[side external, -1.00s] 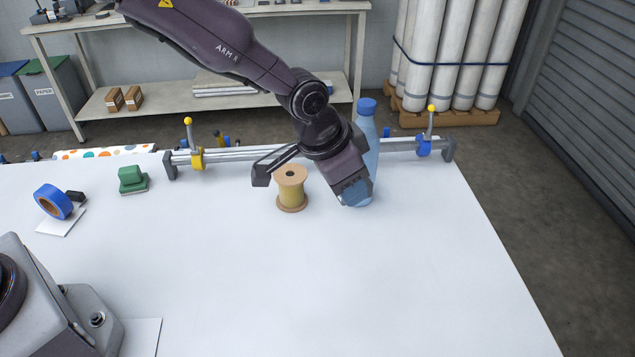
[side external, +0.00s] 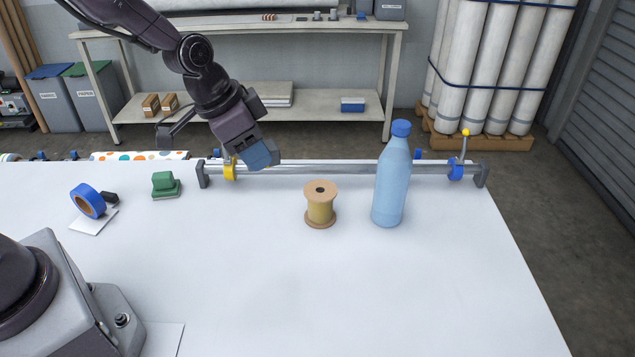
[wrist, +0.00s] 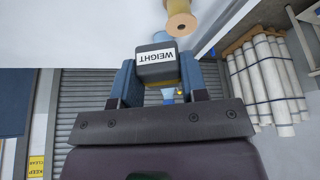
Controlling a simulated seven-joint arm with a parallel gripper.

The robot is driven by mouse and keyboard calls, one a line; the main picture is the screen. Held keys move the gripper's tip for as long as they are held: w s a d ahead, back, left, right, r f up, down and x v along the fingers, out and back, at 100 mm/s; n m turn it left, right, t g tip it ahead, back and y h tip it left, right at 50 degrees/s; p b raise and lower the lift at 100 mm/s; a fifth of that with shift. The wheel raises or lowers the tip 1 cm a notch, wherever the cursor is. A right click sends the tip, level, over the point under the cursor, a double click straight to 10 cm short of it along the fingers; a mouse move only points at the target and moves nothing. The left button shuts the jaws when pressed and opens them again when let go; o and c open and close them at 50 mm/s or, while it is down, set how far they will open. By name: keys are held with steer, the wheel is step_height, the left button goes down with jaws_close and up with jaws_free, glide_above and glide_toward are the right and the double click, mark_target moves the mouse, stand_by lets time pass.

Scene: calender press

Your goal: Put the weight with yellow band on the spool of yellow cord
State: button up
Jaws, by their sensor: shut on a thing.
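My gripper (side external: 260,155) is raised at the back left of the spool in the side view, apart from it. In the wrist view, my gripper (wrist: 157,76) is shut on a dark block-like weight (wrist: 152,70) with a white "WEIGHT" label and a yellow band low on it. The weight cannot be made out behind the fingers in the side view. The spool of yellow cord (side external: 320,209) stands upright on the white table, with tan end discs and a bare top. It also shows at the top of the wrist view (wrist: 181,24), partly cut off.
A tall blue bottle (side external: 391,185) stands right of the spool. A metal rail (side external: 330,169) with clamps runs along the table's back edge. A green block (side external: 165,186) and a blue tape roll (side external: 88,201) lie at left. The white table (side external: 330,290) is clear in front.

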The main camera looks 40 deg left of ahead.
steer(key=w+f, duration=0.3)
steer(key=w, duration=0.4)
glide_above(321, 190)
steer(key=s, duration=0.1)
steer(key=f, duration=0.5)
steer(key=shift+s+a+f, duration=0.15)
steer(key=shift+a+f, duration=0.15)
steer(key=shift+f, duration=1.75)
steer(key=shift+f, duration=0.15)
steer(key=o, duration=1.2)
